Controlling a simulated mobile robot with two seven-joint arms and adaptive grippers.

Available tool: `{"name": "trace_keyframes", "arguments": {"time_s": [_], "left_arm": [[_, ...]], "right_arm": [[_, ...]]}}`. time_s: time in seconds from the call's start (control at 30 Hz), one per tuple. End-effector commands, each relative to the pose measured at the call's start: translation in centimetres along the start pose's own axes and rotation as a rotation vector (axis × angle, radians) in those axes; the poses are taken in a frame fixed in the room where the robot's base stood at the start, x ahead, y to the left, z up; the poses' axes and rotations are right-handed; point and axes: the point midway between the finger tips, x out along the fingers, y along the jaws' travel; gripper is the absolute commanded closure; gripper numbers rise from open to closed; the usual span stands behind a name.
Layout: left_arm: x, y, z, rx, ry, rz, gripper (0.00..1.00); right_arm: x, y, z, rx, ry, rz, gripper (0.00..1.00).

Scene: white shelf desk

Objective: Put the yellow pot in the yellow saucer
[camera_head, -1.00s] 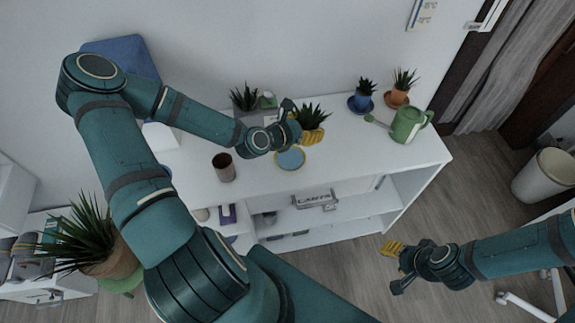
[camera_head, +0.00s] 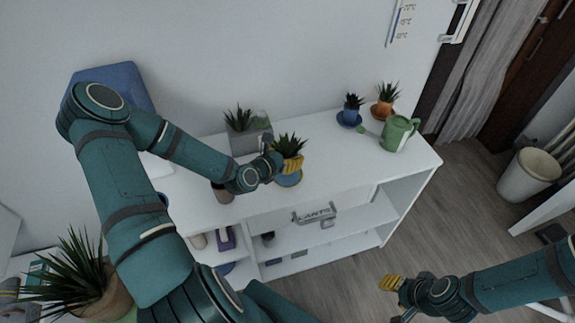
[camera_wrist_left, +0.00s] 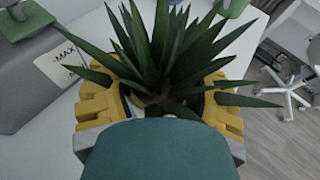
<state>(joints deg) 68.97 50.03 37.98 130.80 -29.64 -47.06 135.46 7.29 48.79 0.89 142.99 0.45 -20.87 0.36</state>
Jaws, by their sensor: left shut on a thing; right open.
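My left gripper (camera_head: 286,163), with yellow finger pads, is shut on the potted spiky plant (camera_head: 289,145) over the front part of the shelf top. In the left wrist view the pads clasp both sides of the pot (camera_wrist_left: 150,99), mostly hidden under the leaves (camera_wrist_left: 175,55). The pot looks upright. My right gripper (camera_head: 398,298) is open and empty over the floor, in front of the shelf.
A grey planter (camera_head: 245,138) stands behind the held plant, and a brown cup (camera_head: 223,193) to the left. A blue pot (camera_head: 351,108), an orange pot (camera_head: 384,105) and a green watering can (camera_head: 398,133) stand to the right. The shelf top between is clear.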

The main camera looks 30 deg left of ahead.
Motion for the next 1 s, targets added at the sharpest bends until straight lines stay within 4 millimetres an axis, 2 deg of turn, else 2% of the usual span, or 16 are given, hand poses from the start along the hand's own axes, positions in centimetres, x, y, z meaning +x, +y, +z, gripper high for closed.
{"name": "trace_keyframes", "arguments": {"time_s": [0.3, 0.7, 0.73, 0.8, 1.0], "left_arm": [[1.3, -0.1, -3.3, 0.001, -0.001, -0.002, 0.81], [1.5, 0.0, -3.8, 0.001, -0.001, -0.001, 0.81], [1.5, 0.0, -3.8, 0.001, 0.0, -0.001, 0.28], [1.4, 0.0, -3.8, 0.001, 0.0, -0.001, 0.04], [1.4, 0.0, -3.8, 0.001, 0.0, -0.001, 0.04]], "right_arm": [[0.7, 0.3, 0.3, -0.002, -0.007, -0.001, 0.53], [0.9, 0.4, 0.4, -0.003, -0.009, -0.001, 0.53], [0.9, 0.3, 0.4, -0.003, -0.009, -0.001, 0.53], [0.9, 0.3, 0.4, -0.003, -0.009, -0.001, 0.53], [0.9, 0.3, 0.4, -0.003, -0.009, -0.001, 0.53]]}}
